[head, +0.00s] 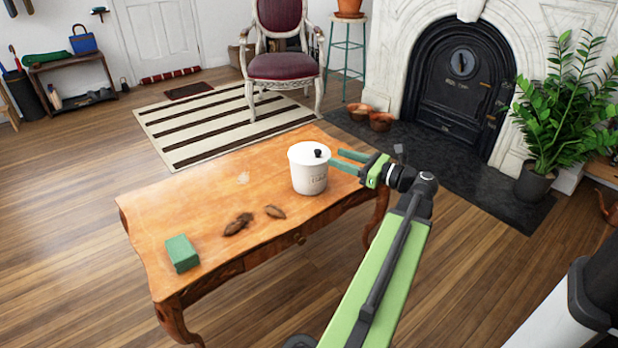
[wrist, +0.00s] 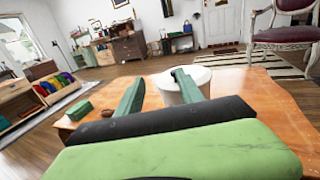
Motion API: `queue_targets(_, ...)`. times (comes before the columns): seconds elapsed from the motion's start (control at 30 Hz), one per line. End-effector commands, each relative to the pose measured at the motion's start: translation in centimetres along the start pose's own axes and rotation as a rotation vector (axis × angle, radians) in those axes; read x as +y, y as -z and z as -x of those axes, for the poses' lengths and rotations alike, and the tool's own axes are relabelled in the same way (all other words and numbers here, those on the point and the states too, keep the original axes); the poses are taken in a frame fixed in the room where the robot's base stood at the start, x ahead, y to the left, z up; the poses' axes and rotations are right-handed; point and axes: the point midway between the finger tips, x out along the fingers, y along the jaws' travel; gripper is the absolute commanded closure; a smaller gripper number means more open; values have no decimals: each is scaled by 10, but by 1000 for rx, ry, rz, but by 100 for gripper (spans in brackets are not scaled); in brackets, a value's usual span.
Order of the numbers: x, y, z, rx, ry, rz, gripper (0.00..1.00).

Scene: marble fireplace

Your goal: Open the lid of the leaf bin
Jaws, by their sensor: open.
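The leaf bin (head: 309,174) is a white round canister with lettering on its front, standing upright near the right end of the wooden table. Its white lid (head: 305,153) is on and has a small black knob (head: 318,153). The bin also shows in the wrist view (wrist: 172,88), partly hidden behind a finger. My gripper (head: 343,161) is open and empty, just right of the bin at about lid height. In the wrist view its two green fingers (wrist: 155,84) point forward, the right one in front of the bin. I cannot tell whether a finger touches it.
The wooden table (head: 200,205) also bears a green box (head: 182,253) and two brown leaf-like pieces (head: 238,224) left of the bin. Behind stand a chair (head: 276,66) and a fireplace (head: 462,85). A potted plant (head: 565,120) is at right.

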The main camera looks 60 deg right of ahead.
Motion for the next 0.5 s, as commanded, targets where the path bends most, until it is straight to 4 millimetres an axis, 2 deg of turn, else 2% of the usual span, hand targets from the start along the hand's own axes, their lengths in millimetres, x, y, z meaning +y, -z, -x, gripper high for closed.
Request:
queue_targets(0.03,-9,20,22,0,37,0,56)
queue_targets(0.1,-16,24,40,1,68,1,56)
queue_targets(0.2,-19,22,48,1,81,1,56)
queue_targets(0.37,-19,20,40,2,79,1,56)
queue_targets(0.5,-20,20,15,2,76,2,56)
